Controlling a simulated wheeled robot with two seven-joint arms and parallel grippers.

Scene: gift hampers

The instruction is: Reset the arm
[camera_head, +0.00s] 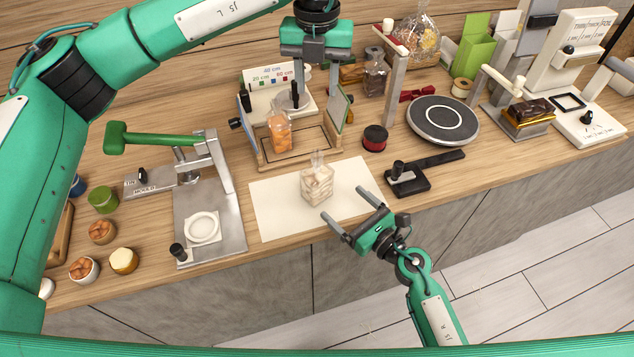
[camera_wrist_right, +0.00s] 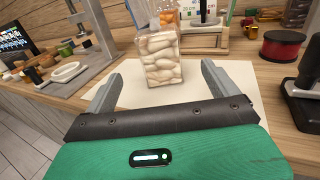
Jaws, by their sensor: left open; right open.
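My left gripper (camera_head: 316,84) is open and points down above the wooden stand with the upright panel (camera_head: 262,162) at the back of the counter. It appears empty. My right gripper (camera_head: 343,203) is open at the counter's front edge, its fingers pointing toward a clear bag of pale pieces (camera_head: 317,187). The bag stands upright on a cream mat (camera_head: 270,213). In the right wrist view the bag (camera_wrist_right: 160,62) stands ahead, between and beyond the two open fingers (camera_wrist_right: 160,82), apart from them.
A bag of orange pieces (camera_head: 279,134) stands in the wooden stand. A metal press with a green handle (camera_head: 160,139) and several small bowls are at left. A black round turntable (camera_head: 442,120), a red-and-black tin (camera_head: 375,138) and a black tool (camera_head: 410,180) are at right.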

